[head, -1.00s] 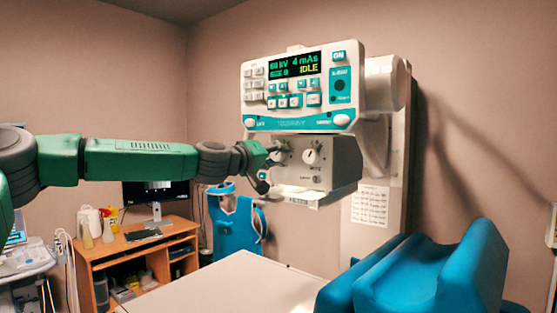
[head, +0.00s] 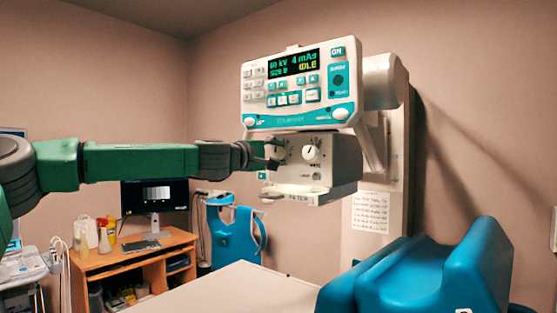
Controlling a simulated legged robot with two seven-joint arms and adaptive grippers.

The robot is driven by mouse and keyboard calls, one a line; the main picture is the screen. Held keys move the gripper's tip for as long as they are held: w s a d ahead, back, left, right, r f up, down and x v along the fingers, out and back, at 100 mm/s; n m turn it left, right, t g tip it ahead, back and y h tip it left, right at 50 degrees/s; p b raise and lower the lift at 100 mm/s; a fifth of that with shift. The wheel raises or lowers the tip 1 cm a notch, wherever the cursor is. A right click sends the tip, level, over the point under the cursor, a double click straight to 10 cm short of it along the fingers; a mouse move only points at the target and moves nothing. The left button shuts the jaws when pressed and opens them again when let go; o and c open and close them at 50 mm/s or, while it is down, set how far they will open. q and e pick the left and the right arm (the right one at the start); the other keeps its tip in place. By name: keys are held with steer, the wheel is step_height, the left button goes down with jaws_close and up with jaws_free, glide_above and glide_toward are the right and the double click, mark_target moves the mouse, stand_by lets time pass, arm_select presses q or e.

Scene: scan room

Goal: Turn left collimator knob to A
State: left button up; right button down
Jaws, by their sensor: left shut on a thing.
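The collimator box (head: 318,178) hangs below the x-ray control panel (head: 298,90), whose screen reads IDLE. Two round white knobs are on the collimator's front face. The right knob (head: 311,152) is in plain view. The left knob (head: 280,153) is partly hidden by my left gripper (head: 273,153). My left arm comes in from the left, and the gripper's fingers are shut on the left knob. The letters around the left knob are too small and covered to read. My right gripper does not show.
A white table top (head: 225,290) lies below the collimator, with a blue padded support (head: 430,275) at its right. A wooden desk (head: 130,262) with a monitor (head: 155,196) stands at the back left.

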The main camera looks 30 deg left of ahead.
arm_select(q)
steer(key=shift+f+n, duration=0.25)
steer(key=shift+n, duration=0.05)
steer(key=o, duration=1)
steer(key=shift+o, duration=0.9)
steer(key=shift+a, duration=0.1)
steer(key=shift+w+a, duration=0.1)
steer(key=shift+a, duration=0.05)
steer(key=shift+s+r, duration=0.1)
steer(key=shift+s, duration=0.15)
steer(key=s+a, duration=0.1)
steer(key=s, duration=1)
steer(key=shift+s+a+f, duration=0.15)
steer(key=shift+a+f, duration=0.15)
steer(key=shift+f, duration=0.15)
